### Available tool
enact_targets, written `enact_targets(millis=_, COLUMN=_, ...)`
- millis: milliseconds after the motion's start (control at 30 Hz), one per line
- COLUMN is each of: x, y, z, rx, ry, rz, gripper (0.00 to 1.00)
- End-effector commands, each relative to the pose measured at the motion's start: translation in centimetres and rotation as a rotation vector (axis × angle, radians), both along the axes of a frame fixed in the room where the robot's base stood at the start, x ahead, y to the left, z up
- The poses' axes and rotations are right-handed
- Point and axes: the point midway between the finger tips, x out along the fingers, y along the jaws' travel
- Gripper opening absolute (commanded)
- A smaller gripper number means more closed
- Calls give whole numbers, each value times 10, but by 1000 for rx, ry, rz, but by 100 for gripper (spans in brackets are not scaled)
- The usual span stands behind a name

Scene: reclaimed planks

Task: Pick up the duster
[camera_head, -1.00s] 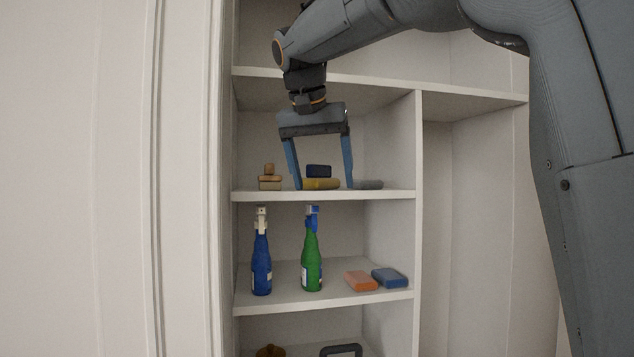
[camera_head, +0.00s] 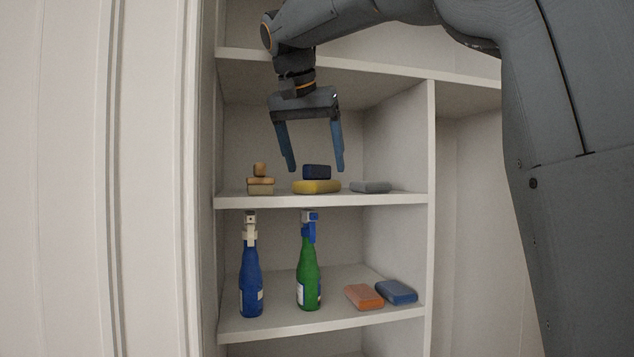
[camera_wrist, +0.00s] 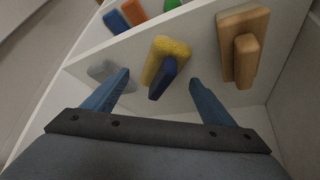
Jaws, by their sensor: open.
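What looks like the duster, a yellow pad (camera_head: 316,187) with a dark blue block (camera_head: 316,171) on top, lies on the upper shelf. In the wrist view its yellow pad (camera_wrist: 172,50) and blue block (camera_wrist: 162,80) show between the fingers. My gripper (camera_head: 316,169) is open and empty, pointing down. Its blue fingertips are on either side of the blue block in the picture, above the shelf board; I cannot tell whether they are in front of it or level with it. The gripper (camera_wrist: 160,77) also shows in the wrist view.
A wooden block with a knob (camera_head: 260,184) lies left of the duster, a grey flat block (camera_head: 371,187) right. The lower shelf holds a blue bottle (camera_head: 250,285), a green bottle (camera_head: 308,275), an orange block (camera_head: 364,297) and a blue block (camera_head: 396,292). An upright divider (camera_head: 431,200) stands right.

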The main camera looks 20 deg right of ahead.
Motion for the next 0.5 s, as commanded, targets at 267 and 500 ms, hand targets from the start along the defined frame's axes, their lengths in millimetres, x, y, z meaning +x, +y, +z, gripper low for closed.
enact_targets(millis=267, x=17, y=-9, z=-31, rx=0, ry=2, rz=0, gripper=78)
enact_targets(millis=500, x=20, y=-10, z=-36, rx=0, ry=1, rz=1, gripper=78)
